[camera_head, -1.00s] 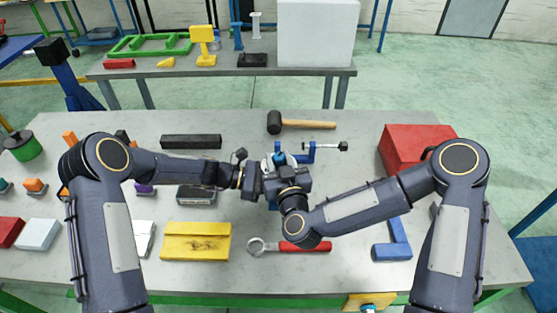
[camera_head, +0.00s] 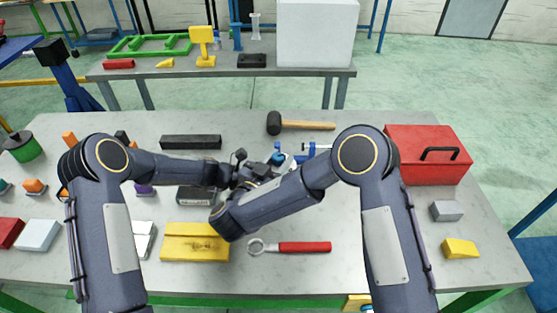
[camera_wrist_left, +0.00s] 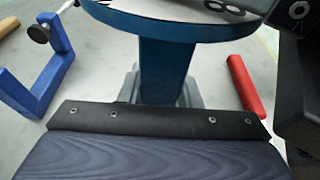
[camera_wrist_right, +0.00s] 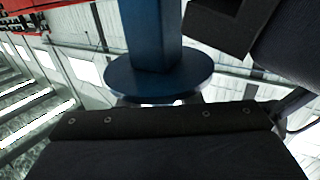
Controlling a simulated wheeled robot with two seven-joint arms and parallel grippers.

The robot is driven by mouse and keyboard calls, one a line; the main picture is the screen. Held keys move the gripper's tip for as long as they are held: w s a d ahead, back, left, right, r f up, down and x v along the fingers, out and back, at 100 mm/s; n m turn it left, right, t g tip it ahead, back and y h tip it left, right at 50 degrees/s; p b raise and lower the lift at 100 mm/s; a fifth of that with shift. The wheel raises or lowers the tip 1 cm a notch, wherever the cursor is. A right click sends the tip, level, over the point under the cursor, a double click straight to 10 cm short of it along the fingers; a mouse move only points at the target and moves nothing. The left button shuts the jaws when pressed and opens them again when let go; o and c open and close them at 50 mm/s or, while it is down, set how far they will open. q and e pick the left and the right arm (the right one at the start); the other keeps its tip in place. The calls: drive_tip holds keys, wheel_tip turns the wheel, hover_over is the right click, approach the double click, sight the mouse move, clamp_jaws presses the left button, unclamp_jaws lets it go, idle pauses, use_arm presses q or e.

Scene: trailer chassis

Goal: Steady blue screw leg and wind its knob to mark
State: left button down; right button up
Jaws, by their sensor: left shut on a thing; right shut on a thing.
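The blue screw leg (camera_head: 279,154) stands on the table, mostly hidden by my arms in the head view. The left wrist view shows its square post (camera_wrist_left: 165,68) under a round blue plate (camera_wrist_left: 150,22). My left gripper (camera_head: 243,174) comes in from the left and is shut on the leg. My right gripper (camera_head: 264,166) reaches over from the right, wrist bent back to the left, and is shut on the leg's knob. The right wrist view shows the post (camera_wrist_right: 150,32) and a round disc (camera_wrist_right: 158,80) close ahead. The knob and any mark are hidden.
A blue clamp (camera_wrist_left: 38,92) stands close by. A mallet (camera_head: 300,124) lies behind, a red-handled wrench (camera_head: 303,248) in front. A red toolbox (camera_head: 428,158) is beyond my right elbow. A yellow block (camera_head: 185,244) lies near my right wrist.

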drive_tip(key=shift+d+m+g+h, duration=0.1)
drive_tip(key=shift+m+g+h, duration=0.2)
drive_tip(key=shift+m+h, duration=0.15)
drive_tip(key=o, duration=0.9)
drive_tip(key=shift+o, duration=0.2)
drive_tip(key=v, duration=1.2)
